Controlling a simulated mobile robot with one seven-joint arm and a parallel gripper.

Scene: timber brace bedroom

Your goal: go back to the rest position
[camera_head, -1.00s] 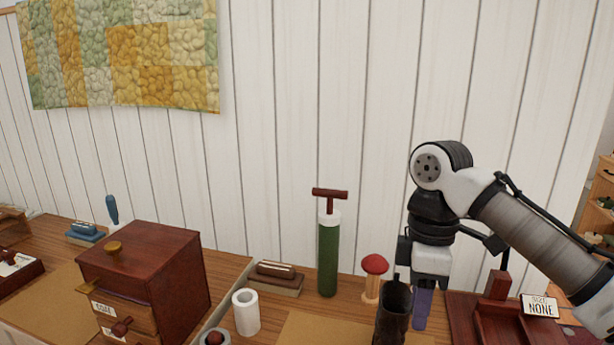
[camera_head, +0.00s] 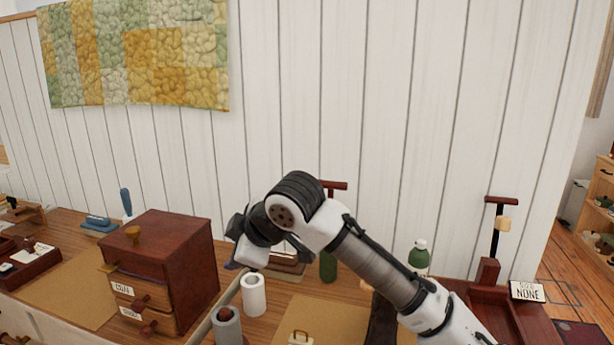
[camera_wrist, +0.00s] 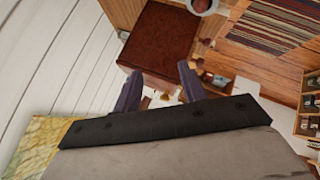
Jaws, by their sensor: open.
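My gripper (camera_wrist: 158,90) shows in the wrist view with its two purple fingers apart and nothing between them. In the head view my gripper (camera_head: 232,262) is at the middle left, partly hidden behind my own wrist. It is above the tabletop, to the right of the dark red drawer box (camera_head: 170,255). The drawer box also shows beyond the fingers in the wrist view (camera_wrist: 160,40).
A white cylinder (camera_head: 253,296) and a grey cylinder (camera_head: 227,328) stand below my gripper. A green pump (camera_head: 328,268) is partly hidden behind my arm. A green bottle (camera_head: 419,254) and a red tray (camera_head: 475,295) are at right. The white wall (camera_head: 400,120) stands behind.

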